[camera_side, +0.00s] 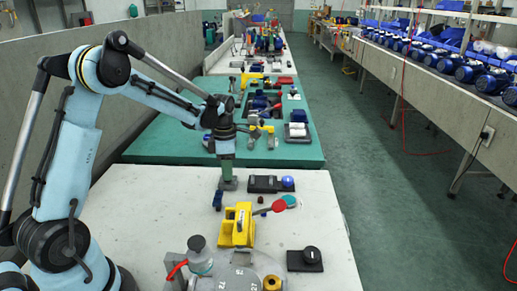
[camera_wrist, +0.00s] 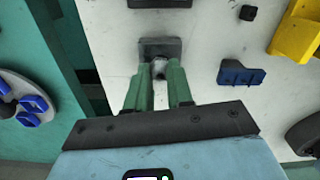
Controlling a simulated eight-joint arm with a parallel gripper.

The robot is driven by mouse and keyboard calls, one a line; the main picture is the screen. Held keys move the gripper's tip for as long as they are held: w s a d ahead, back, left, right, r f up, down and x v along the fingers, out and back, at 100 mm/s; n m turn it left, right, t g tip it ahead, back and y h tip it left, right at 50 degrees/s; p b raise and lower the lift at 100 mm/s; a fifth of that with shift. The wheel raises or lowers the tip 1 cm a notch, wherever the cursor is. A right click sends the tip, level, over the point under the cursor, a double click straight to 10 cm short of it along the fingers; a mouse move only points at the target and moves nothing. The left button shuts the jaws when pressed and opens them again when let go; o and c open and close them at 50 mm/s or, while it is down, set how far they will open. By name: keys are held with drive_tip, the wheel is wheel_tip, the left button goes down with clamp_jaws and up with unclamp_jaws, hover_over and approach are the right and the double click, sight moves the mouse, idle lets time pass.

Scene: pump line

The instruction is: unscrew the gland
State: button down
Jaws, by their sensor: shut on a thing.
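The gland (camera_wrist: 158,66) looks like a small grey metal piece between my fingertips in the wrist view; most of it is hidden by the fingers. It is at the front of a dark grey block (camera_wrist: 160,46) on the pale table. The block also shows in the side view (camera_side: 228,186), under the fingers. My gripper (camera_wrist: 159,80) has two green fingers, shut on the gland. In the side view my gripper (camera_side: 226,168) points down at the block near the table's far edge; the gland cannot be made out there.
A blue piece (camera_side: 218,200) and a yellow block (camera_side: 237,226) stand close by. A black base with a blue knob (camera_side: 287,182) lies right of the grey block. A small dark nut (camera_side: 263,200) and a black block (camera_side: 305,261) lie nearer. The right front table is partly clear.

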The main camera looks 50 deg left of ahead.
drive_tip(key=n, duration=0.7)
drive_tip(key=c, duration=1.2)
unclamp_jaws()
drive_tip(key=shift+r, duration=2.3)
drive_tip(key=shift+m, duration=0.3)
